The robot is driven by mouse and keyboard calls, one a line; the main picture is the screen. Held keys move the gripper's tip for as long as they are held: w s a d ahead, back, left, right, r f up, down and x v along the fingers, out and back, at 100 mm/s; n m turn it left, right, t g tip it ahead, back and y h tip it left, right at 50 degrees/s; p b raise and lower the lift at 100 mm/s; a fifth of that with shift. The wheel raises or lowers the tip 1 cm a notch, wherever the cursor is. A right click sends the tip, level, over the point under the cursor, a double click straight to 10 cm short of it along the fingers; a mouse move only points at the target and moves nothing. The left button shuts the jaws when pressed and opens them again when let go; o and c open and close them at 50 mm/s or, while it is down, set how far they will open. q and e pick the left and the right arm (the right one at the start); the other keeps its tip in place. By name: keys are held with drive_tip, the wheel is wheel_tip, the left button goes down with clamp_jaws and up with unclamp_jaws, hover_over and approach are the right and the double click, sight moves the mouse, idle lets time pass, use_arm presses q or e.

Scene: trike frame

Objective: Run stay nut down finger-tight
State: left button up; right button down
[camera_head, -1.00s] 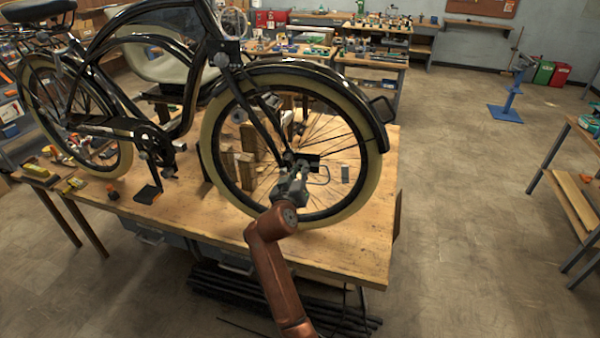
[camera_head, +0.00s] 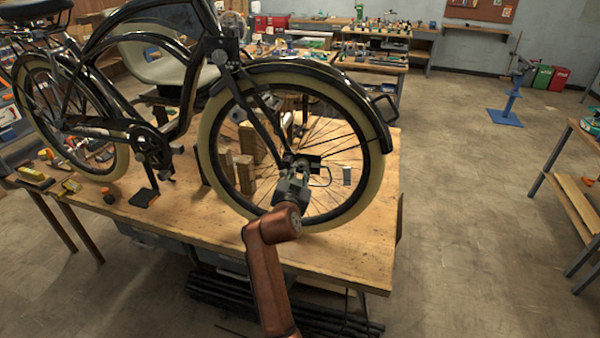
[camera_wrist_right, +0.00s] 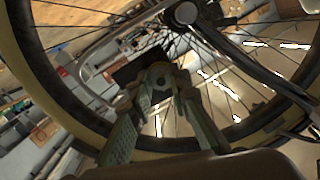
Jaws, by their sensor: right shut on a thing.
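The black trike frame (camera_head: 185,90) stands on the wooden bench with its cream-tyred front wheel (camera_head: 208,150) toward me. My right gripper (camera_head: 298,172) is at the hub of this wheel, low on the fork, its copper arm reaching up from below. In the right wrist view, the gripper's two fingers (camera_wrist_right: 160,95) close around a small round metal part, the stay nut (camera_wrist_right: 160,80). A dark block lies right behind it. The fingers hide most of the nut, and I cannot tell how far it sits on its thread. My left gripper is not in view.
Wheel spokes and the black fork leg (camera_head: 262,122) stand close around the gripper. Wooden blocks (camera_head: 244,172) stand on the bench behind the wheel. The bench top (camera_head: 350,250) is bare at the front right. Open floor lies to the right.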

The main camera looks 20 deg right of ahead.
drive_tip(key=shift+f, duration=0.2)
idle(0.3)
drive_tip(key=c, duration=1.8)
unclamp_jaws()
drive_tip(key=shift+s+r, duration=0.1)
drive_tip(key=shift+r, duration=0.05)
drive_tip(key=shift+r, duration=0.15)
wheel_tip(320, 180, up, 10)
